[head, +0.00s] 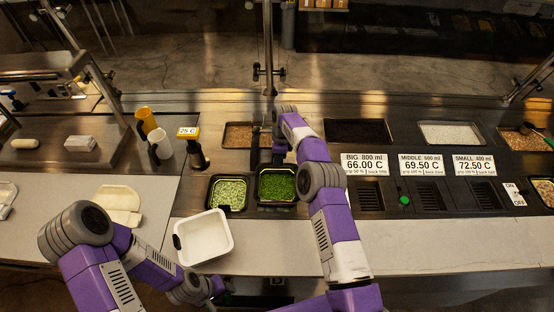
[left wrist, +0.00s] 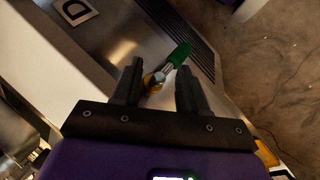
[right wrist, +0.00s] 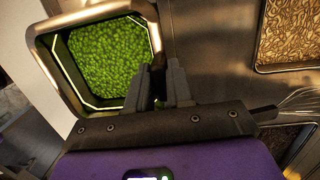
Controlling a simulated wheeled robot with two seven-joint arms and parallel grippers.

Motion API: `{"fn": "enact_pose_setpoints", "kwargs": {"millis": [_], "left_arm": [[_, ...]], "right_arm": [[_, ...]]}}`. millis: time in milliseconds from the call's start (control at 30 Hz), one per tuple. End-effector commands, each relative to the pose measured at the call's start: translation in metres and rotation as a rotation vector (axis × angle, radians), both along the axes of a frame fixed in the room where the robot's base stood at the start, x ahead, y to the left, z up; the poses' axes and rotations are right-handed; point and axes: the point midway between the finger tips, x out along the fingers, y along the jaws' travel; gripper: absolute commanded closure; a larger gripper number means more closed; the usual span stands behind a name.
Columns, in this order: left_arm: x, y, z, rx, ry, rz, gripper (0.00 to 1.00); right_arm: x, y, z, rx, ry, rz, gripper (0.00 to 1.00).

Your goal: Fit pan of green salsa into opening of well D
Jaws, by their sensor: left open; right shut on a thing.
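The pan of green salsa (head: 277,185) is at the middle of the counter in the head view, dark-walled with a glowing yellow-green line inside. It also shows in the right wrist view (right wrist: 108,60). My right gripper (right wrist: 161,75) is shut on its rim on the far side. I cannot tell whether the pan sits fully down in an opening. A label "D" (left wrist: 76,10) shows on the metal front panel in the left wrist view. My left gripper (left wrist: 152,80) is open, with a green-handled valve (left wrist: 178,56) showing between and beyond its fingers; contact is unclear.
A pan of paler green food (head: 228,193) stands just left of the salsa. A white empty tub (head: 203,237) sits on the front counter. A brown-filled pan (head: 238,135) lies behind. Price signs (head: 364,164) and dark slots are to the right.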

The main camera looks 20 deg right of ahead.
Motion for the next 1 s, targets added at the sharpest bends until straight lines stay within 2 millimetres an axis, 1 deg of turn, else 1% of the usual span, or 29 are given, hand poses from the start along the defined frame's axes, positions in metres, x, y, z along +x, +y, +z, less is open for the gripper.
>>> {"fn": "enact_pose_setpoints", "kwargs": {"millis": [267,1000], "left_arm": [[0.000,0.000,-0.001,0.000,0.000,0.000,0.57],[0.000,0.000,-0.013,0.000,0.000,0.000,0.57]], "right_arm": [[0.000,0.000,0.001,0.000,-0.002,0.000,1.00],[0.001,0.000,-0.017,0.000,-0.002,0.000,1.00]]}}
